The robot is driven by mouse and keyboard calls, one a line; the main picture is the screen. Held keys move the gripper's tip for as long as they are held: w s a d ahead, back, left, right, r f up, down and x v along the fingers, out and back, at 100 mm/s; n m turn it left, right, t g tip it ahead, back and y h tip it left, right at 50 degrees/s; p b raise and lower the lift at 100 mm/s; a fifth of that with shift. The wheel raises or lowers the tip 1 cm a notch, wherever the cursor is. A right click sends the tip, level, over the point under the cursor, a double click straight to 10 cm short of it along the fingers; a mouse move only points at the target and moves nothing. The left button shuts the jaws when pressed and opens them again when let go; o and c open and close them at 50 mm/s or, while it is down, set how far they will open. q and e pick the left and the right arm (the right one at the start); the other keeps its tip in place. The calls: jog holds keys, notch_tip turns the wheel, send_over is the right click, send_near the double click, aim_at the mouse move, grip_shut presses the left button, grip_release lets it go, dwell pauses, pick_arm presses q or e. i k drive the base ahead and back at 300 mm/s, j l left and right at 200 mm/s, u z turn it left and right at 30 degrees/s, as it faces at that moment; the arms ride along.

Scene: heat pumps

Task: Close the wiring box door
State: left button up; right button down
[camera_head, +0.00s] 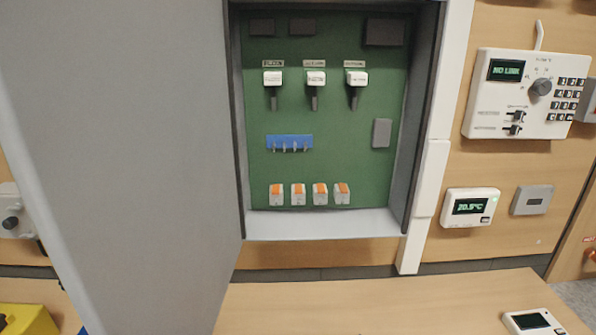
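The wiring box (325,224) is mounted on the wooden wall in the upper middle of the head view. Its grey door (125,130) stands wide open, hinged at the box's left side and swung toward me, filling much of the left of the view. Inside is a green board (345,170) with three white switches with dark levers, a blue terminal strip (289,142) and several white-and-orange connectors (320,193). Neither of my grippers shows in this view.
A white control panel (525,95) reading "NO LINK" and a thermostat (469,207) hang right of the box. A wooden table (370,305) lies below, with a small display device (533,322) at its right. A yellow object (28,319) shows at lower left.

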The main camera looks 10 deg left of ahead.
aim_at(117, 144)
jog(key=k+j, duration=0.1)
jog(key=j, duration=0.35)
jog(key=k+j, duration=0.1)
jog(key=j, duration=0.4)
jog(key=k+j+z, duration=0.2)
jog(key=z, duration=0.2)
jog(key=k+j+z, duration=0.35)
jog(key=k+z, duration=0.15)
jog(key=z, duration=0.25)
